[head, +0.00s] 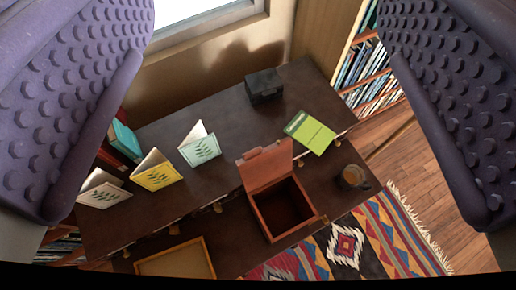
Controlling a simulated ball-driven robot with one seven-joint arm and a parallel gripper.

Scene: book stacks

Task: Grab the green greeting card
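Three folded greeting cards stand upright in a row on the left part of a dark desk (232,112). The pale mint-green card (200,148) with a dark leaf print is the rightmost, beside a yellow card (155,172) and a whitish card (103,191). A bright lime-green flat item (310,132), like a booklet, lies on the desk further right. My gripper (270,218) shows as two purple studded fingers at the left and right picture edges. It is wide open, with nothing held, and the cards are some distance beyond it.
A wooden box (265,212) with its lid raised stands near the front edge. A mug (352,178) is to its right, a black box (264,86) behind. A teal book (125,140) stands behind the cards. A bookshelf (368,75) is at right.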

